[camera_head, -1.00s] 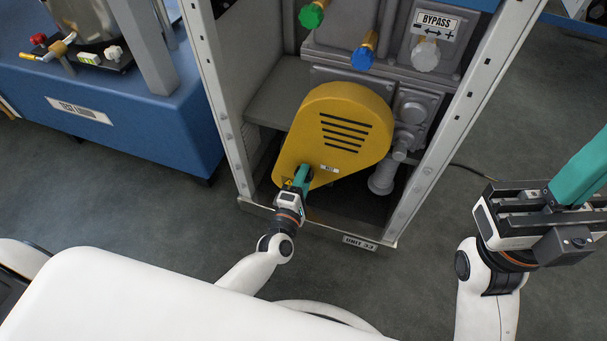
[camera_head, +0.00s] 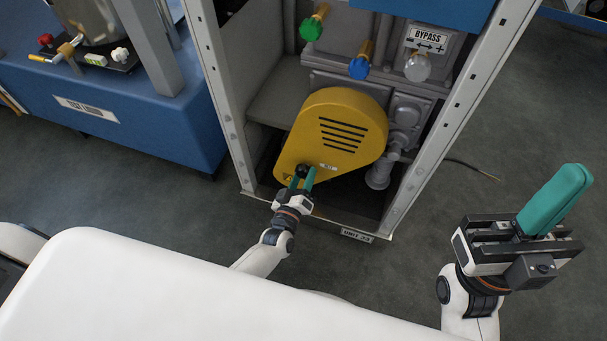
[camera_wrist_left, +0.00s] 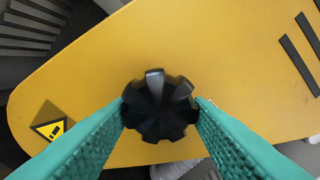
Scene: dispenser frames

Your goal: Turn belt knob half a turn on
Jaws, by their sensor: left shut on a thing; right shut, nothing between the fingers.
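The belt knob is a black lobed knob (camera_wrist_left: 160,106) on the yellow belt cover (camera_wrist_left: 200,45). In the left wrist view it sits between the two green fingers, which touch it on both sides. A pale mark on the knob points to the top of that view. In the head view the knob (camera_head: 301,171) is small, at the lower end of the cover (camera_head: 345,115). My left gripper (camera_head: 303,179) is shut on it. My right gripper (camera_head: 556,203) is shut and empty, raised at the right, away from the cabinet.
A green knob (camera_head: 312,27), a blue knob (camera_head: 359,67) and a clear knob (camera_head: 418,68) under a BYPASS label stand above the cover. Cabinet posts (camera_head: 455,115) flank the opening. A blue test bench (camera_head: 150,125) stands at the left.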

